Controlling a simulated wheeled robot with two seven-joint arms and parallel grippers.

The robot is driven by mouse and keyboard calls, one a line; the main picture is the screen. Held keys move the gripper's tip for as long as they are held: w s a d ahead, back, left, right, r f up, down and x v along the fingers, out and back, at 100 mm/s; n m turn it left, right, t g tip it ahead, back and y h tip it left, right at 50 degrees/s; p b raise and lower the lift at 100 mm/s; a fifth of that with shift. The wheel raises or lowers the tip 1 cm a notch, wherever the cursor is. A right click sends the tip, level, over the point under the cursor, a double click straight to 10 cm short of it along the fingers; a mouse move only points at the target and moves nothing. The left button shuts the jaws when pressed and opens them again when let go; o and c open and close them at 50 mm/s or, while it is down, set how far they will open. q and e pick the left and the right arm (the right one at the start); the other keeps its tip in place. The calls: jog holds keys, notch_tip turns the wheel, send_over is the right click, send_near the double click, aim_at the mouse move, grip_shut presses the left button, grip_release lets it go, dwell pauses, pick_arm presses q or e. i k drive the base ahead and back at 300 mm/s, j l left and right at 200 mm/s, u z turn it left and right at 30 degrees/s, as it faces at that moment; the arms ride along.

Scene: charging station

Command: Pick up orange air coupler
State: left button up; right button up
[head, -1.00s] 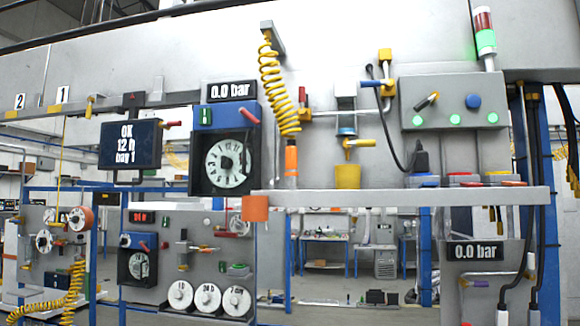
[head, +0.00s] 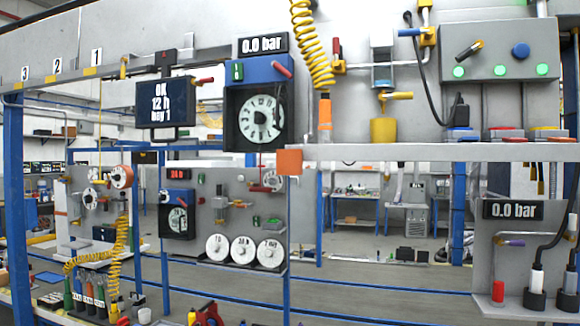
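The orange air coupler (head: 325,115) hangs upright at the lower end of a yellow coiled hose (head: 311,45) in the head view. It is right of the dial box and just above the left part of the grey shelf (head: 440,152). I cannot tell whether its lower end touches the shelf. Neither of my grippers shows in the head view.
An orange block (head: 289,162) sits at the shelf's left end. A yellow cup (head: 383,130) stands right of the coupler. The dial box (head: 260,115) is left of it. A control box with green lights (head: 487,50) and a black cable are further right.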

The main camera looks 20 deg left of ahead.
aim_at(325, 128)
jog(key=i+l+u, duration=0.3)
jog(key=i+l, duration=0.15)
jog(key=i, duration=0.15)
jog(key=i+l+u, duration=0.3)
jog(key=i+l, duration=0.25)
